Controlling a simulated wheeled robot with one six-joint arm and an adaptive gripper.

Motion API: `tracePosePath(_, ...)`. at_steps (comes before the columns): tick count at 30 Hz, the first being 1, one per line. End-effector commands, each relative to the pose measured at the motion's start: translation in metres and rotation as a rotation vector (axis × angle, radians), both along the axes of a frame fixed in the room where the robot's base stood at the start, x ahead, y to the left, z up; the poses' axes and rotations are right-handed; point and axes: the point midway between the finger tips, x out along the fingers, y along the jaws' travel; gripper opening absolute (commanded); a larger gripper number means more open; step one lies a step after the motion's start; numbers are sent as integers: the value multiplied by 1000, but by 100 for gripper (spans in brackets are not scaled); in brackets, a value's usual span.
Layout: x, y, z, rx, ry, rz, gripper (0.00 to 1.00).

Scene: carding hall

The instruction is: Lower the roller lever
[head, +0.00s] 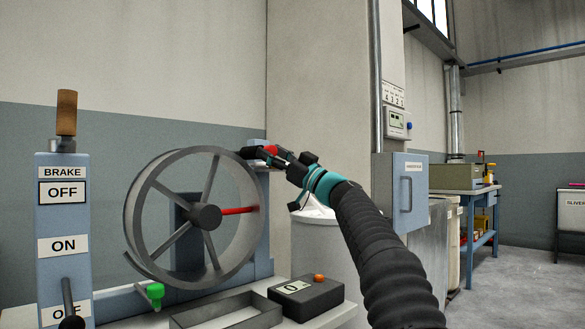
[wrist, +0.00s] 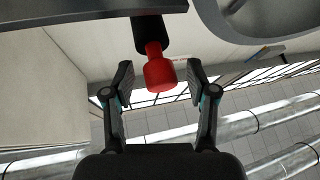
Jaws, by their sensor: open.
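A red knob on a short black stem (wrist: 160,72) fills the middle of the wrist view, and I take it for the end of the roller lever. In the head view the red knob (head: 271,149) shows at the upper right of a large grey spoked wheel (head: 150,183). My gripper (head: 283,154) is there beside it, partly covering it. In the wrist view my gripper (wrist: 160,78) is open, with one finger on each side of the knob and visible gaps to both. The stem's far end is hidden behind a dark bar.
A blue-grey brake post (head: 64,220) with a wooden-handled lever (head: 66,114) stands at the left. An open grey tray (head: 228,310) and a black box with an orange button (head: 307,297) lie in front. A wall cabinet (head: 400,190) is behind my arm.

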Motion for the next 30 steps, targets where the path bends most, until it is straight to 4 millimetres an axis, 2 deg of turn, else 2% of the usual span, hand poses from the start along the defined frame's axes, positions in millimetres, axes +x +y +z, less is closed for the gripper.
tracePosePath(18,-43,-64,-43,0,1,0,57)
tracePosePath(24,-52,-77,-52,-1,0,3,57)
tracePosePath(30,-54,-79,-54,0,-1,4,57)
